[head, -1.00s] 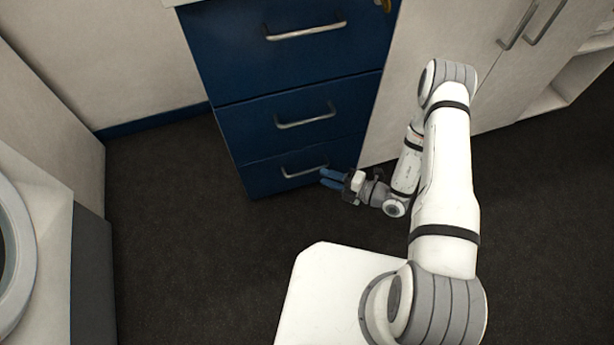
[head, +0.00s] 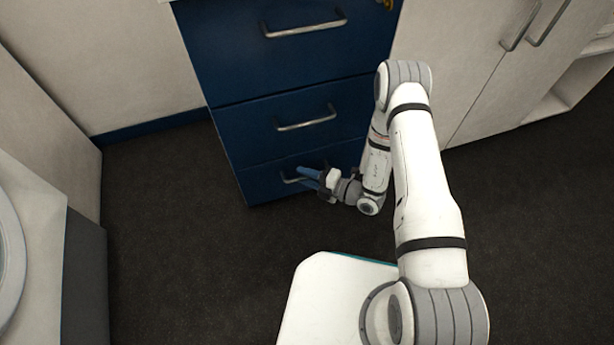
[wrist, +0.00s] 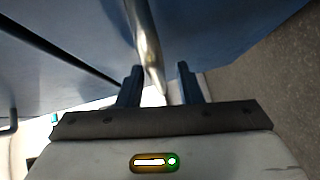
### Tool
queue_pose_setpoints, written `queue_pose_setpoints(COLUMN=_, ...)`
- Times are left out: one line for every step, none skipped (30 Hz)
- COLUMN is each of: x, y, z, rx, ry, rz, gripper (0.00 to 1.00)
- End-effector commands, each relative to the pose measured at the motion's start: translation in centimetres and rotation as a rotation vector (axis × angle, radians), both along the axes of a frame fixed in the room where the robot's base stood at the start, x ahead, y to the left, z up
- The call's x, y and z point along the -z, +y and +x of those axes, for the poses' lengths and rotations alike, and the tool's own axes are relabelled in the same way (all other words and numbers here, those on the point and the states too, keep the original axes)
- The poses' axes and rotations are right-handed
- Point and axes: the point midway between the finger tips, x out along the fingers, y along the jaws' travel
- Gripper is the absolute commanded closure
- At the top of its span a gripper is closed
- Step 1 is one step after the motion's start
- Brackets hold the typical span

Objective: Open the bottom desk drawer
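The bottom desk drawer (head: 262,184) is the lowest of the blue drawers, and its front sits flush with the drawer above. Its metal bar handle (head: 291,180) is partly hidden by my gripper (head: 308,176) in the head view. In the wrist view, the handle (wrist: 146,45) runs down between the two blue fingers of my gripper (wrist: 158,84). The fingers are apart, with a gap on each side of the bar. I cannot tell exactly how deep the bar lies between them.
Above are the middle drawer (head: 245,131) and the top drawer (head: 225,50), both shut with bar handles. A pale cupboard (head: 450,60) stands to the right. A white machine (head: 30,200) stands at the left. Dark floor (head: 180,240) in front of the drawers is clear.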

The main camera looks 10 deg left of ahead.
Motion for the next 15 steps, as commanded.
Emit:
queue_pose_setpoints(x=0.0, y=-0.01, z=0.0, rx=0.0, ry=0.0, rz=0.0, gripper=0.69)
queue_pose_setpoints(x=0.0, y=-0.01, z=0.0, rx=0.0, ry=0.0, rz=0.0, gripper=0.72)
queue_pose_setpoints(x=0.0, y=-0.01, z=0.0, rx=0.0, ry=0.0, rz=0.0, gripper=0.75)
queue_pose_setpoints(x=0.0, y=-0.01, z=0.0, rx=0.0, ry=0.0, rz=0.0, gripper=0.77)
queue_pose_setpoints(x=0.01, y=-0.01, z=-0.01, rx=0.0, ry=0.0, rz=0.0, gripper=0.8)
queue_pose_setpoints(x=0.01, y=-0.01, z=-0.01, rx=0.0, ry=0.0, rz=0.0, gripper=0.83)
queue_pose_setpoints(x=0.01, y=-0.01, z=-0.01, rx=0.0, ry=0.0, rz=0.0, gripper=0.86)
queue_pose_setpoints(x=0.01, y=-0.01, z=-0.01, rx=0.0, ry=0.0, rz=0.0, gripper=0.88)
queue_pose_setpoints(x=0.01, y=-0.01, z=-0.01, rx=0.0, ry=0.0, rz=0.0, gripper=0.91)
queue_pose_setpoints(x=0.02, y=-0.01, z=-0.02, rx=-0.001, ry=0.0, rz=0.0, gripper=0.94)
queue_pose_setpoints(x=0.02, y=-0.01, z=-0.02, rx=-0.001, ry=0.0, rz=0.0, gripper=0.96)
queue_pose_setpoints(x=0.02, y=-0.01, z=-0.02, rx=-0.001, ry=0.0, rz=0.0, gripper=0.99)
queue_pose_setpoints(x=0.02, y=0.0, z=-0.02, rx=-0.001, ry=0.0, rz=0.0, gripper=1.0)
queue_pose_setpoints(x=0.02, y=0.0, z=-0.02, rx=-0.001, ry=0.0, rz=0.0, gripper=1.0)
queue_pose_setpoints(x=0.02, y=0.01, z=-0.03, rx=-0.001, ry=0.0, rz=-0.001, gripper=1.0)
